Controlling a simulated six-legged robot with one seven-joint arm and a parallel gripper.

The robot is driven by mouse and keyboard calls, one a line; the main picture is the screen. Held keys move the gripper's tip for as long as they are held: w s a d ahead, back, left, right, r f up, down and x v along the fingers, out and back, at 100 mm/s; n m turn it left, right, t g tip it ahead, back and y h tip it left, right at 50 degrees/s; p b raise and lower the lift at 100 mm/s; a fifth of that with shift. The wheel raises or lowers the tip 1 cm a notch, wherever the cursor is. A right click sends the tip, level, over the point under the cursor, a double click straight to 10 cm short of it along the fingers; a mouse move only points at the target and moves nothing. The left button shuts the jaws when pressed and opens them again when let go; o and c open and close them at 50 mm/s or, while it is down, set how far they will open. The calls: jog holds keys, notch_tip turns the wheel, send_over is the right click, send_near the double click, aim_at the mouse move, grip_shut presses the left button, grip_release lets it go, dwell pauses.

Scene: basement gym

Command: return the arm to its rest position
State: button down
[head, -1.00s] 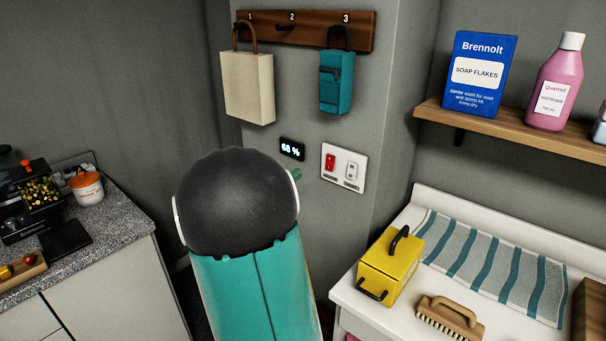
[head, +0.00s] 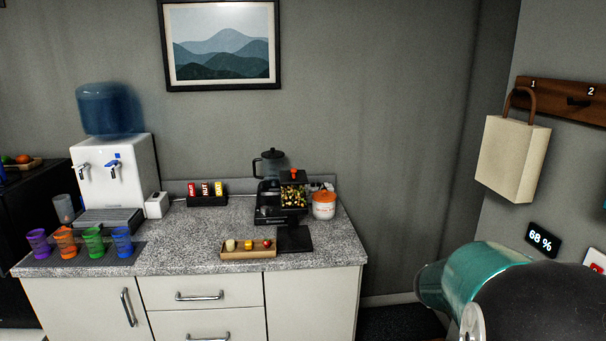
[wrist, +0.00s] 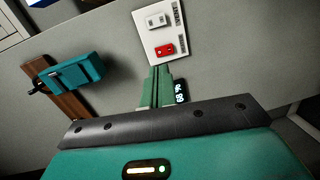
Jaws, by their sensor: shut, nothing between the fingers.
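My arm's dark and teal links (head: 477,272) fill the lower right corner of the head view. The gripper end is hidden or outside that view. In the wrist view my gripper (wrist: 162,72) shows as two green fingers closed together, with nothing between them. Its tips appear just below the white switch plate (wrist: 160,35) with a red switch; I cannot tell how far they are from the wall.
In the wrist view a teal bag (wrist: 75,70) hangs on the wooden rack, and the 68 % display (wrist: 181,92) is beside the fingers. In the head view a cream bag (head: 512,160) hangs at right. A granite counter (head: 200,225) stands left, holding cups and a water dispenser (head: 115,180).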

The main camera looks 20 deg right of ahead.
jog(key=s+a+f+n+t+y, duration=0.1)
jog(key=a+t+y, duration=0.3)
jog(key=a, duration=1.6)
jog(key=s+a+f+n+t+y, duration=0.1)
jog(key=a+t+y, duration=0.4)
jog(key=a+y, duration=0.7)
jog(key=s+a+n, duration=0.1)
jog(key=a, duration=0.8)
jog(key=shift+s+f, duration=0.25)
jog(key=shift+s, duration=0.1)
jog(key=shift+a, duration=0.1)
